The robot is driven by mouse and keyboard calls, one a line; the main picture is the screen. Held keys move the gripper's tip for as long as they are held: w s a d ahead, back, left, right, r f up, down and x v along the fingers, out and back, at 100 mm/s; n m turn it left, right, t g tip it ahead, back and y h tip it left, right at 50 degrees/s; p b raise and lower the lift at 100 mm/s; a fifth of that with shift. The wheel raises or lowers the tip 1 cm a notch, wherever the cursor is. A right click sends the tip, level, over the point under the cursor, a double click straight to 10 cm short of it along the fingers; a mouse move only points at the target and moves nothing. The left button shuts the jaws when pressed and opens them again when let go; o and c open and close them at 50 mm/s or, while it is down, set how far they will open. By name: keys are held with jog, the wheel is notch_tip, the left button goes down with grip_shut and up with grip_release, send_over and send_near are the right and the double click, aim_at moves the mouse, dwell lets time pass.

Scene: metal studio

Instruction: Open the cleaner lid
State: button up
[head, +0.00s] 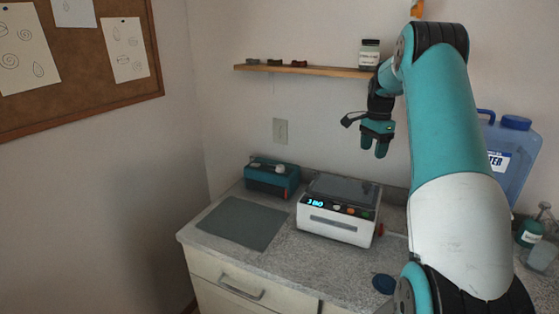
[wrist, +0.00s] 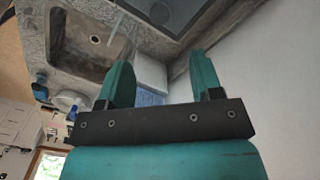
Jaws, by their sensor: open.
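The cleaner (head: 338,210) is a white box on the counter with a lit display and knobs on its front panel. Its dark lid (head: 343,189) lies closed on top. My gripper (head: 374,150) hangs in the air above and a little to the right of the cleaner, well clear of it. In the wrist view my gripper (wrist: 160,85) shows two teal fingers spread apart with nothing held between them. Part of a dark, flat surface shows at the top of the wrist view, but I cannot tell what it is.
A grey mat (head: 241,222) lies left of the cleaner, with a teal box (head: 272,177) behind it. A wall shelf (head: 305,70) carries a jar (head: 369,53). A blue water container (head: 512,155) and bottles (head: 530,230) stand right. A dark blue round object (head: 383,283) lies in front.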

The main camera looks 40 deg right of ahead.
notch_tip(320, 180, up, 5)
jog(key=w+a+r+n+t+y+b, duration=0.1)
jog(key=a+n, duration=1.4)
jog(key=a, duration=1.9)
jog(key=shift+w+r+b, duration=0.35)
jog(key=shift+r+b, duration=0.05)
jog(key=shift+b, duration=0.3)
jog(key=shift+a, duration=0.1)
